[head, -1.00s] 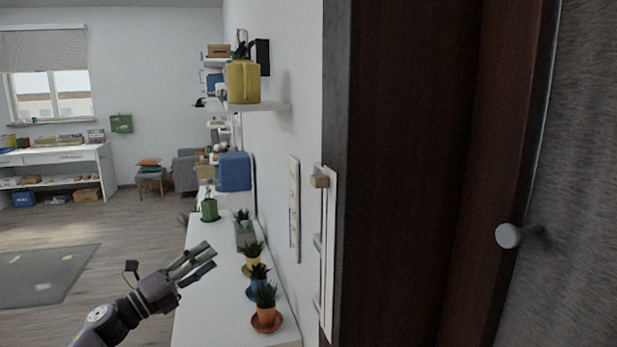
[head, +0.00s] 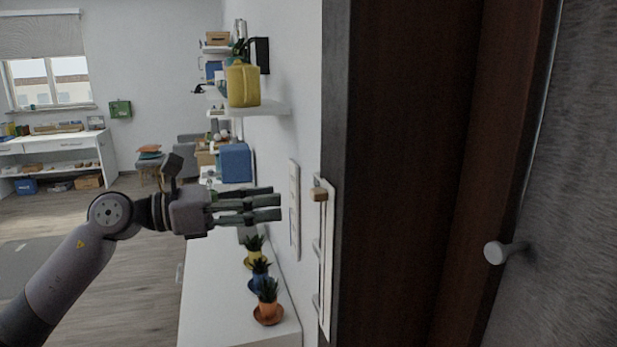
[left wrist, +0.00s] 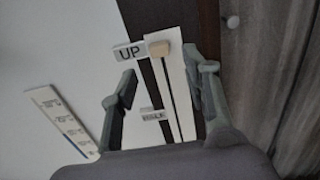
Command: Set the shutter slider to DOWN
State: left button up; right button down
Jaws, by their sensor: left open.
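The shutter slider is a tall narrow white plate (head: 327,265) on the wall beside the dark door frame. Its wooden knob (head: 319,195) sits near the top of the plate. In the left wrist view the knob (left wrist: 158,48) is beside the label UP (left wrist: 128,53), with the label HALF (left wrist: 153,115) lower down. No DOWN label is readable; my gripper body covers the lower part there. My left gripper (head: 277,206) is open and empty, left of the knob and apart from it. In the left wrist view its fingers (left wrist: 160,80) stand on either side of the slider track.
A white marked strip (head: 294,210) hangs on the wall left of the slider. Potted plants (head: 268,300) stand on the white surface (head: 215,310) below. A wall shelf (head: 262,107) holds a yellow watering can (head: 243,85). A door knob (head: 496,252) sticks out at the right.

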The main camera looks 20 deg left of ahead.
aim_at(311, 194)
pick_arm(q)
jog(key=p+x, duration=0.3)
jog(key=x, duration=0.4)
jog(key=shift+w+d+r, duration=0.1)
jog(key=shift+w+r, duration=0.05)
jog(key=shift+w, duration=0.05)
jog(key=shift+w+d, duration=0.2)
jog(key=shift+d, duration=0.2)
jog(key=shift+f, duration=0.2)
grip_shut()
